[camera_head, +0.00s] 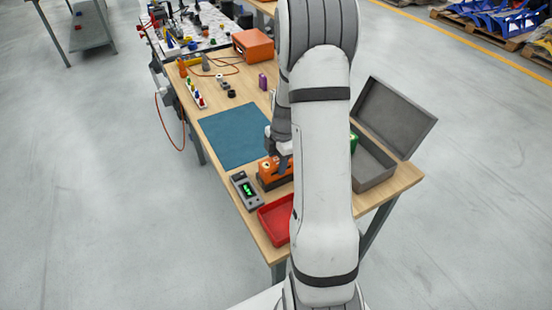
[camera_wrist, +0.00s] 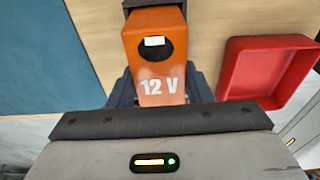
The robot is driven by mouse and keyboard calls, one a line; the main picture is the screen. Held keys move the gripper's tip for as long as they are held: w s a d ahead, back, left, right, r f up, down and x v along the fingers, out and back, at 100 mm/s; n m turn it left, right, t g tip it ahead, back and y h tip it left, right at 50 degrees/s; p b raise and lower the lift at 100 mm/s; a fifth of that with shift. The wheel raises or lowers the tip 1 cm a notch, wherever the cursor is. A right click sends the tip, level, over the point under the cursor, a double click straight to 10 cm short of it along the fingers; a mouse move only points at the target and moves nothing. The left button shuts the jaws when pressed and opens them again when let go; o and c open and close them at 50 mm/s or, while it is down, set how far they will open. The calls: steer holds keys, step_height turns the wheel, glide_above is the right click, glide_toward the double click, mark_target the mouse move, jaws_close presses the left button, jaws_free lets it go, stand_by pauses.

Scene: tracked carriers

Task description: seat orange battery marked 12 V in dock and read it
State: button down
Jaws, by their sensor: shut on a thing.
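The orange battery (camera_wrist: 155,65) shows its "12 V" marking, a round dark spot and a white patch in the wrist view. My gripper (camera_wrist: 160,92) is shut on it, with a dark finger at each side. In the head view the battery (camera_head: 267,168) sits at or in the dark dock (camera_head: 263,186); my arm hides part of both. A dark end of the dock (camera_wrist: 150,3) shows beyond the battery in the wrist view. I cannot tell whether the battery is fully down. A grey meter (camera_head: 245,190) with a lit green display lies left of the dock.
A red tray (camera_head: 266,222) is close to the dock at the front edge. A blue mat (camera_head: 233,136) lies behind it, bare. An open grey case (camera_head: 372,171) with a green item (camera_head: 354,142) stands right. An orange box (camera_head: 253,46) and small parts are at the back.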

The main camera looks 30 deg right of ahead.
steer(key=shift+w+f, duration=0.1)
steer(key=shift+f, duration=0.05)
steer(key=c, duration=0.7)
jaws_free()
step_height(320, 180, up, 12)
steer(key=d+b, duration=0.1)
steer(key=s+a+r+m+t, duration=0.1)
steer(key=s+a+r+m, duration=0.2)
steer(key=s+a+m, duration=0.2)
steer(key=s+a+r+m+t+h, duration=0.1)
steer(key=s+a+r+m, duration=0.2)
steer(key=s+a+m, duration=0.2)
steer(key=s+a+r+m+t, duration=0.1)
steer(key=s+a+r+m, duration=0.2)
steer(key=s+a+m, duration=0.2)
steer(key=shift+s+a+m, duration=0.15)
steer(key=shift+s+m, duration=0.7)
steer(key=shift+s, duration=0.3)
steer(key=shift+s+a+m, duration=0.15)
steer(key=shift+s+m, duration=0.7)
steer(key=shift+s, duration=0.3)
